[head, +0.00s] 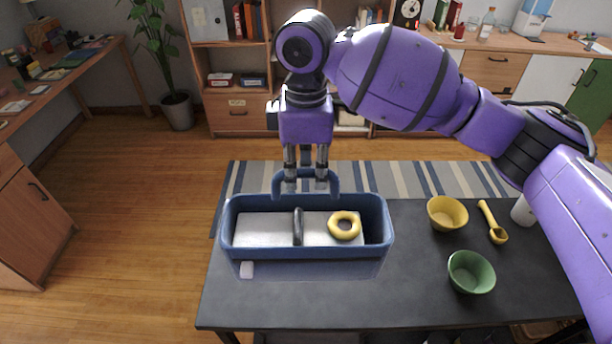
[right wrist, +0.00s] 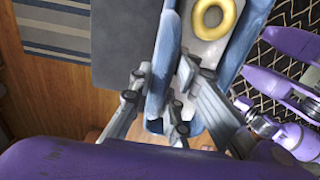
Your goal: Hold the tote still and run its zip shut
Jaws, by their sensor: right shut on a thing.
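The blue tote (head: 232,246) stands upright on the dark table, its blue loop handle (head: 277,184) rising at the far rim. A pale grey panel (head: 262,228) spans most of its inside, leaving a dark gap at the right end. A dark grey arched bar (head: 298,226) crosses the panel, and a small white tab (head: 247,269) shows on the front wall. My right gripper (head: 305,183) points down at the far rim, shut on the blue handle. In the right wrist view its fingers (right wrist: 156,95) straddle the blue handle. My left gripper is not in view.
A yellow ring (head: 344,226) lies on the panel. A yellow bowl (head: 447,213), a green bowl (head: 471,272) and a yellow scoop (head: 492,222) are on the right of the dark table (head: 415,300). The table front is clear.

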